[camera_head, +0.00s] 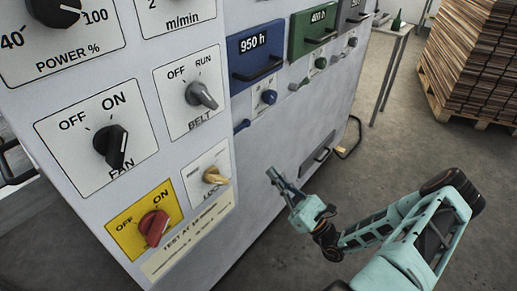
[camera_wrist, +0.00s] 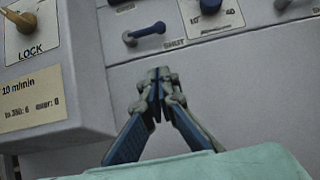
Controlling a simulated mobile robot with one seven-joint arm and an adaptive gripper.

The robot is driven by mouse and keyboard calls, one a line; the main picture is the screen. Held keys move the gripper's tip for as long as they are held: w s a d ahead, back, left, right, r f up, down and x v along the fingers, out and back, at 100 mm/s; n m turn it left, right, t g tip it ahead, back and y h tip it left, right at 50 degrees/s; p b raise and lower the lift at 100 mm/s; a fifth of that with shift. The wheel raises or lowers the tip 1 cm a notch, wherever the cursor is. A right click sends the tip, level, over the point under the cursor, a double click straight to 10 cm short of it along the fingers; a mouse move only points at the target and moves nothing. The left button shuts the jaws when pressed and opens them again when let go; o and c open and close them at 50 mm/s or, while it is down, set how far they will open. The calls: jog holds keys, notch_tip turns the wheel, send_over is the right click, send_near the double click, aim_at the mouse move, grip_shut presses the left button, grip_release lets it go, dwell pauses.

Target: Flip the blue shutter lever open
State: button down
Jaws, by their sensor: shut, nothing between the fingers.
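The blue shutter lever (camera_wrist: 149,32) shows in the wrist view on the pale panel. Its handle points right and slightly up from a pivot at its left end, with the word SHUT just below and right of it. In the head view the lever (camera_head: 242,126) is small, low on the panel under the blue knob. My gripper (camera_wrist: 160,76) is shut and empty, its fingertips together below the lever in the picture and apart from it. In the head view my gripper (camera_head: 272,174) is in front of the panel, lower and right of the lever.
A blue knob (camera_head: 269,97) and a blue drawer (camera_head: 257,55) are above the lever. Similar green controls sit farther right. The raised switch box with a yellow lock knob (camera_head: 213,176) juts out left of the lever. Open floor lies right of the machine.

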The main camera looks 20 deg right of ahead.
aim_at(247, 125)
jog(key=shift+s+d+r+x, duration=0.2)
jog(key=shift+r+x, duration=0.2)
jog(key=shift+x, duration=1.7)
jog(key=shift+s+d+r+x, duration=0.1)
jog(key=shift+s+r+x, duration=0.2)
jog(key=shift+x, duration=1.8)
jog(key=shift+s+d+r+x, duration=0.15)
jog(key=shift+r+x, duration=0.3)
jog(key=shift+x, duration=1.6)
